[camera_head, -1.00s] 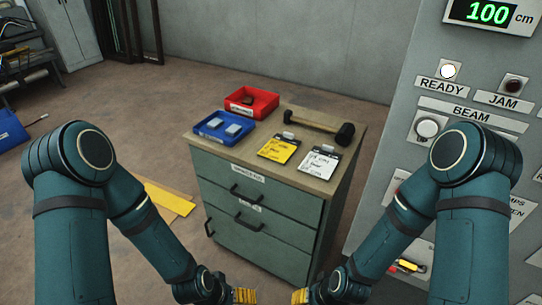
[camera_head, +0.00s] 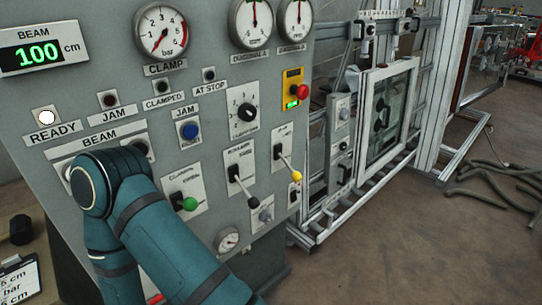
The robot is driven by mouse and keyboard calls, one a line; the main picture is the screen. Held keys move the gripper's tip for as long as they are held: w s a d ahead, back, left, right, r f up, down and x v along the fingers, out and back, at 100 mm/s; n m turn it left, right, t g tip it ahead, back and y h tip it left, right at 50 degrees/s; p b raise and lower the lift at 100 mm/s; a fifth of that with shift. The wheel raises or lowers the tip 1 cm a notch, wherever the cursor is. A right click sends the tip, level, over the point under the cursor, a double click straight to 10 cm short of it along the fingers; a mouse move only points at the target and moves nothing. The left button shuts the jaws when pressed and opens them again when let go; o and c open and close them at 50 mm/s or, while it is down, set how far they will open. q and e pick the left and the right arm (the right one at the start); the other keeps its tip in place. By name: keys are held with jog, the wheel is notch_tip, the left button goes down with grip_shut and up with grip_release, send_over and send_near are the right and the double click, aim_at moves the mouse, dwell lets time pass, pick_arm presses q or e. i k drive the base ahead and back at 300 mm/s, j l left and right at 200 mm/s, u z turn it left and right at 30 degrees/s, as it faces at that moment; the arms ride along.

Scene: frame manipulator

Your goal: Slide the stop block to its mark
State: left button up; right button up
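I cannot pick out the stop block or its mark in this view. The frame machine (camera_head: 362,72) stands right of the control panel, with grey rails and a window-like frame (camera_head: 390,110) upright in it. Several small fittings on its rails are too small to tell apart. The panel's AT STOP lamp (camera_head: 209,74) looks dark. One teal arm of mine covers the panel's lower left. Neither gripper is in view.
The grey control panel (camera_head: 90,92) fills the left, with a BEAM display (camera_head: 44,53) reading 100 cm, gauges, knobs and levers with green, black and yellow tips. The READY lamp (camera_head: 47,117) is lit. Dark hoses (camera_head: 500,185) lie on the open floor at right.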

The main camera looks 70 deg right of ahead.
aim_at(337, 130)
jog(key=z, duration=2.8)
jog(key=i+l+u, duration=0.1)
jog(key=u, duration=0.3)
jog(key=l+u, duration=0.1)
jog(key=u, duration=0.35)
jog(key=i+l+u, duration=0.1)
jog(key=u, duration=0.3)
jog(key=i+l+u, duration=0.1)
jog(key=l+u, duration=0.2)
jog(key=l, duration=0.2)
jog(key=l+u, duration=0.3)
jog(key=l, duration=0.2)
jog(key=l+u, duration=0.3)
jog(key=l, duration=1.3)
jog(key=k+l+u, duration=0.1)
jog(key=l, duration=0.6)
jog(key=k+l, duration=0.15)
jog(key=l, duration=0.5)
